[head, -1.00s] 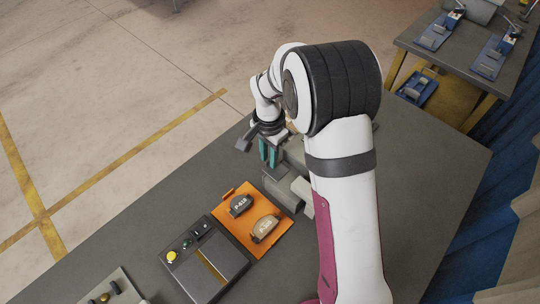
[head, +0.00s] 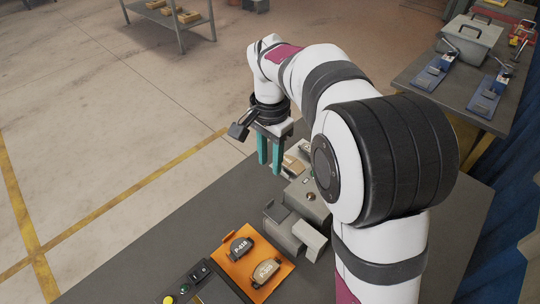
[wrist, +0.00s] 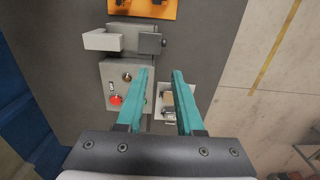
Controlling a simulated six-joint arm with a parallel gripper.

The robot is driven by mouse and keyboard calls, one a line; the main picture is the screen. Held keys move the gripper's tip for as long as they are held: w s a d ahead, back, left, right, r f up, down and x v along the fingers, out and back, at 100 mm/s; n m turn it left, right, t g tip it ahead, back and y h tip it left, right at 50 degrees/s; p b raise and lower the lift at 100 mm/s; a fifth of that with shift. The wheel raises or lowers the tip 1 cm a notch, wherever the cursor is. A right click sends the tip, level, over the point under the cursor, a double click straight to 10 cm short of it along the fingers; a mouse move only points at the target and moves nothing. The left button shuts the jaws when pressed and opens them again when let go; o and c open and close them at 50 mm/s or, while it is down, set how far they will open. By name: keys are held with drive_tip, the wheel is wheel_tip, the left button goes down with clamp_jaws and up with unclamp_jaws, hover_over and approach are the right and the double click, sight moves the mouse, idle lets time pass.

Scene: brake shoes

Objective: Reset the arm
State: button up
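My gripper (head: 270,152) hangs above the far edge of the grey table, its teal fingers pointing down. In the wrist view the two fingers (wrist: 161,80) stand apart with nothing held between them. Two brake shoes lie on an orange tray (head: 227,264): a dark one (head: 239,247) and a tan one (head: 266,271). Only the lower part of the orange tray (wrist: 143,13) shows at the top of the wrist view.
A grey fixture (head: 290,228) stands beyond the tray. A grey box with a red button (wrist: 115,100) and a light tray with small parts (wrist: 175,100) lie below my gripper. A control panel (head: 195,285) is at the bottom. A second bench (head: 415,72) stands at the right.

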drive_tip(key=shift+r, duration=0.4)
drive_tip(key=s+d+n+y, duration=0.1)
drive_tip(key=s+d, duration=0.1)
drive_tip(key=s, duration=1.2)
drive_tip(key=s+d+f+n, duration=0.1)
drive_tip(key=s+d+n, duration=0.1)
drive_tip(key=s, duration=1.2)
drive_tip(key=shift+d+f+y, duration=0.2)
drive_tip(key=shift+d+y, duration=0.2)
drive_tip(key=shift+d, duration=0.4)
